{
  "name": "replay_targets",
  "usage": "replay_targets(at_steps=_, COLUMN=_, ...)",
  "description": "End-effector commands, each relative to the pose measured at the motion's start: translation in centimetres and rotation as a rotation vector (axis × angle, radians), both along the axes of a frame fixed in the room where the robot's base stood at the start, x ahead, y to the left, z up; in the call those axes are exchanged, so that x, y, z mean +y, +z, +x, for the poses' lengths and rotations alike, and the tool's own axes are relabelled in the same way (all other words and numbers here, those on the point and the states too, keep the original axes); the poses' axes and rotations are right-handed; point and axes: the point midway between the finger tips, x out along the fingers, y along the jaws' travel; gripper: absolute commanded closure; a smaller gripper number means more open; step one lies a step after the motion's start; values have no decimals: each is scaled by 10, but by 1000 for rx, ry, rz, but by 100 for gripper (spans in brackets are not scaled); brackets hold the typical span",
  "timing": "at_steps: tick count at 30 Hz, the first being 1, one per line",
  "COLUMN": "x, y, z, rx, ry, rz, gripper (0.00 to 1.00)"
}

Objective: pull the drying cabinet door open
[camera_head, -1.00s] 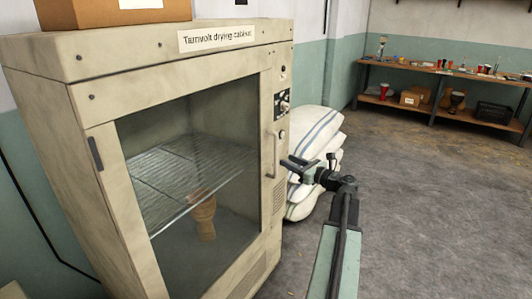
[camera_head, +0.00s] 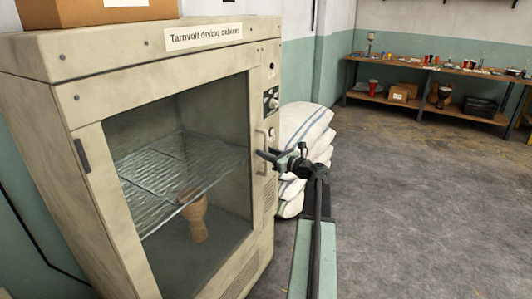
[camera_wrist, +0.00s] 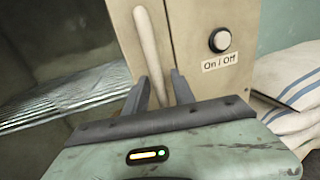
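The beige drying cabinet (camera_head: 150,58) stands at the left in the head view, its glass door (camera_head: 185,150) shut. The pale upright handle (camera_head: 260,150) is on the door's right edge; it also shows in the wrist view (camera_wrist: 147,45). My gripper (camera_head: 266,158) is at the handle. In the wrist view my gripper (camera_wrist: 158,90) is open, with the handle's lower part between its two fingers. I cannot tell whether either finger touches it. A brown goblet drum (camera_head: 193,213) stands inside, below the wire shelf (camera_head: 165,180).
White sacks (camera_head: 305,130) are stacked just right of the cabinet. An on/off button (camera_wrist: 219,40) sits right of the handle. A cardboard box (camera_head: 95,10) is on the cabinet. Grey floor (camera_head: 420,210) is open to the right; a workbench (camera_head: 440,70) stands at the back.

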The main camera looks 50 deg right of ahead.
Motion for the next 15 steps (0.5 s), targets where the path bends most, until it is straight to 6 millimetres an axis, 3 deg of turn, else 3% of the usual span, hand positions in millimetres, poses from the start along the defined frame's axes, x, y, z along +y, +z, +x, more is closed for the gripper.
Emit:
replay_targets(at_steps=1, x=0, y=0, z=0, rx=0, ry=0, rz=0, gripper=86)
replay_targets(at_steps=3, x=0, y=0, z=0, rx=0, ry=1, rz=0, gripper=100)
replay_targets(at_steps=15, x=1, y=0, z=1, rx=0, ry=1, rz=0, gripper=100)
